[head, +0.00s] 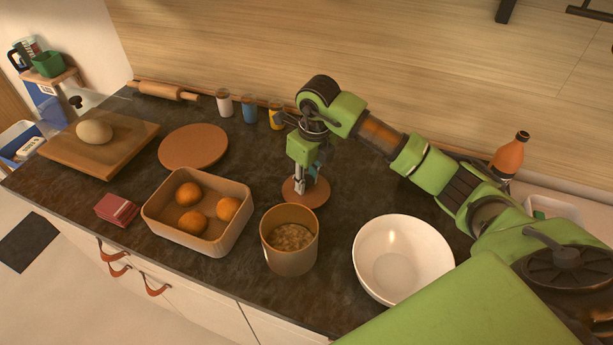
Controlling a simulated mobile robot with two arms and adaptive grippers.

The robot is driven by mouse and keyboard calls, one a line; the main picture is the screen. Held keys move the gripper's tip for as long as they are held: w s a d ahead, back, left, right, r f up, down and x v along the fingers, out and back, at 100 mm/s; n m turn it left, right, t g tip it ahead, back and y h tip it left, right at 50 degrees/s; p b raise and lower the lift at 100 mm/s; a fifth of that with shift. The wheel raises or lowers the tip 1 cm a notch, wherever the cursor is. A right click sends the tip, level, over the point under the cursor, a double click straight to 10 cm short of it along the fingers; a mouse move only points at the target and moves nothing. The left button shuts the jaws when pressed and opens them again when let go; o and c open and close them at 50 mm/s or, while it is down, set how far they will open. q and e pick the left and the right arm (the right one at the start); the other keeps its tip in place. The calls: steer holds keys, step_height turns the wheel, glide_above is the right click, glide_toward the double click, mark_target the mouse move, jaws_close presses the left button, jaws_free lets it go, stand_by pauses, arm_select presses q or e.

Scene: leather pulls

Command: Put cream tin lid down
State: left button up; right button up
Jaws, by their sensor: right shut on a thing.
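The tin lid (316,195) is a small round tan-brown disc behind the open tin. My right gripper (300,187) points down and is shut on the lid's top, near its middle. The lid lies flat at or just above the dark counter; I cannot tell whether it touches. The cream tin (289,255) stands upright and open in front of the lid, with lumpy beige contents showing inside. My left gripper is not in view.
A tan box (210,240) with three oranges stands left of the tin, a white bowl (402,260) to the right. A round brown board (193,147) lies left. Several small jars (249,108) line the wall. Dark counter (345,200) is clear right of the lid.

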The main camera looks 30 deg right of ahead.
steer(key=shift+f, duration=0.2)
steer(key=shift+f, duration=0.1)
steer(key=shift+f, duration=0.15)
steer(key=o, duration=1.1)
